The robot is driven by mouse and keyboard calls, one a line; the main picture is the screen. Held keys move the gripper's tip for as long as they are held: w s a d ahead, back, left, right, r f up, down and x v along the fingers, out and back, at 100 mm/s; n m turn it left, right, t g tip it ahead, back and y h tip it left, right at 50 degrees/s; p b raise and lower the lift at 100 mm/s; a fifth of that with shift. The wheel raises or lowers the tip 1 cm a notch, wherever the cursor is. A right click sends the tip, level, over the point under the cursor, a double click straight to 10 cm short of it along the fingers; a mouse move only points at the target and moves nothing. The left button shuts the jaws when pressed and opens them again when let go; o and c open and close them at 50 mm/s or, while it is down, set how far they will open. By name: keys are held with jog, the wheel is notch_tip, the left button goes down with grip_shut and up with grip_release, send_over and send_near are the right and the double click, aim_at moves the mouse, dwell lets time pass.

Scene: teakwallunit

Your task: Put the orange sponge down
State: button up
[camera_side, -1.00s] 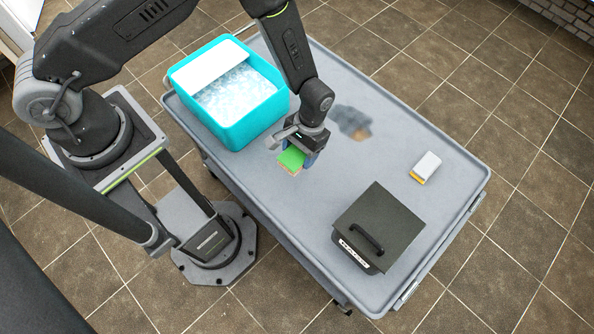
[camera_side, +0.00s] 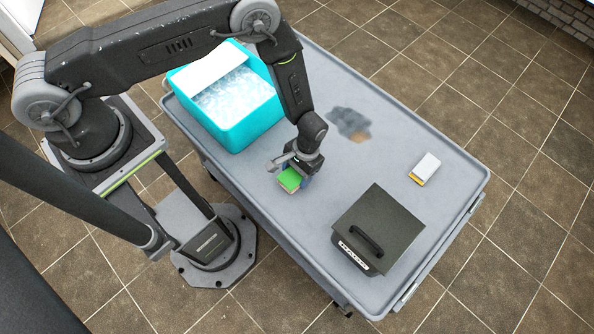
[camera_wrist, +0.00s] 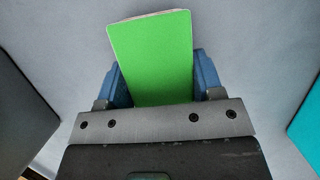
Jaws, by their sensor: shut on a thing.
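The orange sponge (camera_side: 289,180) has a bright green top face, with a thin strip of its orange-tan side showing in the side view. In the wrist view the sponge's green face (camera_wrist: 152,55) fills the space between the two blue fingers. My gripper (camera_side: 296,176) points down and is shut on the sponge; it also shows in the wrist view (camera_wrist: 155,85). The sponge is low over the left front part of the grey cart top (camera_side: 310,222). I cannot tell whether its underside touches the surface.
A turquoise tub (camera_side: 240,128) with bubbly contents stands behind left. A dark lidded box (camera_side: 378,228) with a handle is at front right. A white-and-yellow block (camera_side: 425,168) lies far right. A dark stain (camera_side: 350,122) marks the cart top. Bare surface surrounds the sponge.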

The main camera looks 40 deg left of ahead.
jog(key=shift+f, duration=0.15)
jog(key=o, duration=1.1)
jog(key=shift+o, duration=0.2)
jog(key=v, duration=1.2)
jog(key=a+r+t, duration=0.2)
jog(key=a+r, duration=0.2)
jog(key=r, duration=1)
jog(key=a+r+t, duration=0.2)
jog(key=a+r, duration=0.1)
jog(key=r, duration=1)
jog(key=s+a+r+t, duration=0.2)
jog(key=s+a+r, duration=0.2)
jog(key=s+r, duration=0.2)
jog(key=s+a+r+t, duration=0.3)
jog(key=s+a+r, duration=0.1)
jog(key=s+r, duration=0.3)
jog(key=shift+s+a, duration=0.3)
jog(key=shift+s, duration=0.55)
